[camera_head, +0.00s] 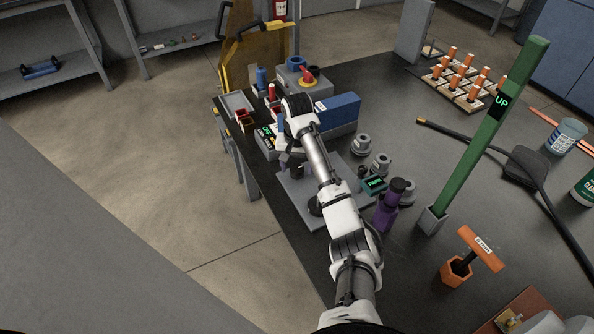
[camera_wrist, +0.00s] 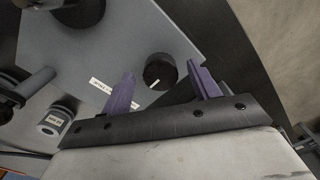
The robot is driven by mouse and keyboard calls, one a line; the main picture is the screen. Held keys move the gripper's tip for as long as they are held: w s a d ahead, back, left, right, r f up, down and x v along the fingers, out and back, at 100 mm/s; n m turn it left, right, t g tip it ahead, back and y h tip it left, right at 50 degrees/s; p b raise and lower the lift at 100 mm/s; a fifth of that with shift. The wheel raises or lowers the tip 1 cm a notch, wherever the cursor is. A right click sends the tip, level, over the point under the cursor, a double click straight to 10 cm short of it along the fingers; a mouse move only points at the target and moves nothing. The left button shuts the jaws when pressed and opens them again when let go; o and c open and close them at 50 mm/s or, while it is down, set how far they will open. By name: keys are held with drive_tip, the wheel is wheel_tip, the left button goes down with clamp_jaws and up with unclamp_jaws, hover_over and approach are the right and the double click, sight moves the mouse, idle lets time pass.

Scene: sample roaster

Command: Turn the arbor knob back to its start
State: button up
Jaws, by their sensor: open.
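A round black knob (camera_wrist: 159,68), which I take for the arbor knob, stands on a grey plate (camera_wrist: 150,35) in the wrist view. A short white mark shows at its lower edge, and a white label with small, unreadable text lies to its left. My gripper (camera_wrist: 161,78) is open, with one purple finger on each side of the knob in the picture. Gaps show on both sides; the depth between fingertips and knob is unclear. In the head view, the grey plate (camera_head: 297,205) lies under my arm, which hides much of it and most of my gripper.
A purple and black upright part (camera_head: 388,208) stands right of the plate, near several grey cylinders (camera_head: 361,145) and a small green-lit display (camera_head: 375,184). A blue box (camera_head: 338,112) lies behind. A tall green post (camera_head: 490,135) rises at the right. The table's left edge is close.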

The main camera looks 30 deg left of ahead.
drive_tip(key=shift+f, duration=0.55)
drive_tip(key=c, duration=1)
